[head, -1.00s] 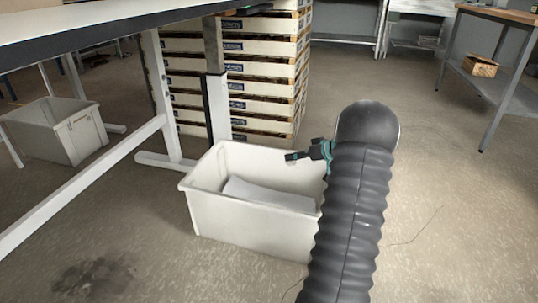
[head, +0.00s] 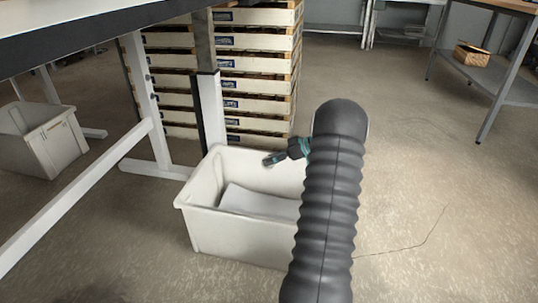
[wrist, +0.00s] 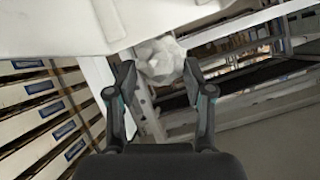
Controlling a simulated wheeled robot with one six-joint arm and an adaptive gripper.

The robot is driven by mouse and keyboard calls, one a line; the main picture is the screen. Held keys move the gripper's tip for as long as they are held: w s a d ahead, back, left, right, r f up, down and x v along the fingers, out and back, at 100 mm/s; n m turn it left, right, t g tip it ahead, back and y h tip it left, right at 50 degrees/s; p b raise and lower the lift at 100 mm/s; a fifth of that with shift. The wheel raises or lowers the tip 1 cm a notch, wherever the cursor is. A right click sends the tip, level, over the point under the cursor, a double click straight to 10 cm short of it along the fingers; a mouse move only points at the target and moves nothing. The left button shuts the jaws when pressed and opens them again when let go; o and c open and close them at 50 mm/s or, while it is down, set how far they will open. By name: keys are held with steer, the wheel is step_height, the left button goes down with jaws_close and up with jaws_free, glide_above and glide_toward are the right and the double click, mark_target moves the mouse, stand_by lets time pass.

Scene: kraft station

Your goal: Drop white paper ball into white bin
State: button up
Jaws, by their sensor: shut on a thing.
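The white bin (head: 235,233) stands on the floor in the middle of the head view, beside the table leg. Its right end is hidden behind my arm. My gripper (head: 275,159) shows over the bin's opening, near its far rim. In the wrist view my gripper (wrist: 159,80) is shut on the crumpled white paper ball (wrist: 160,57), which sits between the fingertips. The ball cannot be made out in the head view. A flat white piece (head: 258,203) lies inside the bin.
A table (head: 90,33) with white legs stands at left, over part of the floor. A second pale bin (head: 35,150) is at far left. Stacked trays (head: 255,90) stand behind the white bin. A workbench (head: 500,85) holds a small box (head: 472,54). Floor at right is clear.

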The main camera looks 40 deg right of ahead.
mark_target(274, 168)
steer(key=shift+s+d+f, duration=0.15)
steer(key=shift+d+f, duration=0.05)
steer(key=shift+f, duration=0.95)
steer(key=shift+s+d+f, duration=0.1)
steer(key=shift+d+f, duration=0.05)
steer(key=shift+f, duration=1.65)
steer(key=o, duration=0.8)
steer(key=shift+o, duration=0.2)
steer(key=v, duration=1.2)
steer(key=shift+a, duration=0.15)
